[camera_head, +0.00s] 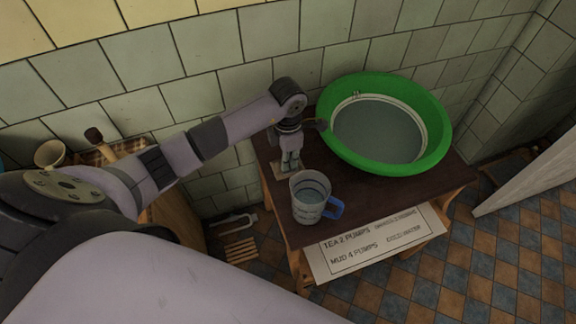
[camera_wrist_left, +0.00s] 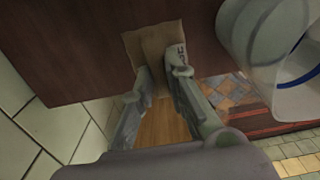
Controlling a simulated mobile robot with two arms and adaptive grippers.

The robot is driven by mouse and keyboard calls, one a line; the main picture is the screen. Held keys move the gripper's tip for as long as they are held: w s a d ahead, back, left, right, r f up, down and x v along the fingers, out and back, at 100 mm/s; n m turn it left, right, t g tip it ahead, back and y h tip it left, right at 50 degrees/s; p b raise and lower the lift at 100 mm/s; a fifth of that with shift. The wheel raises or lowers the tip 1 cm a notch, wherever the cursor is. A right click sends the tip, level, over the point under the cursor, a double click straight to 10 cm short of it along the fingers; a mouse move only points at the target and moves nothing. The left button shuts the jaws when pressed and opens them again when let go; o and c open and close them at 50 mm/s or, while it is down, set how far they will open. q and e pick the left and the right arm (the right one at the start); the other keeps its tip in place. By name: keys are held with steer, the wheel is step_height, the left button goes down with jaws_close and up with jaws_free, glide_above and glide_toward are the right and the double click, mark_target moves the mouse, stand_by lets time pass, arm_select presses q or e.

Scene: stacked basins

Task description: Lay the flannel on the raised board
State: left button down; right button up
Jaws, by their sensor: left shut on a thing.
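A tan, flat cloth-like piece, which I take to be the flannel (camera_head: 279,175), lies at the left edge of the dark table top (camera_head: 265,150). In the left wrist view, the flannel (camera_wrist_left: 154,46) shows a fold standing between the fingertips. My left gripper (camera_head: 287,166) points down over this edge and is shut on the flannel; it also shows in the left wrist view (camera_wrist_left: 158,78). I cannot tell for sure which surface is the raised board. My right gripper is not in view.
A green basin (camera_head: 437,155) holding water fills the table's back right. A white lettered sign (camera_head: 372,246) is below the front edge. Tiled wall (camera_head: 205,75) stands behind.

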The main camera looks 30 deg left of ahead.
arm_select(q)
step_height(320, 180, down, 4)
steer(key=shift+f, duration=0.25)
steer(key=shift+f, duration=0.25)
steer(key=c, duration=1.6)
jaws_free()
steer(key=shift+r, duration=0.1)
steer(key=shift+r, duration=0.2)
step_height(320, 180, up, 12)
steer(key=shift+f, duration=0.1)
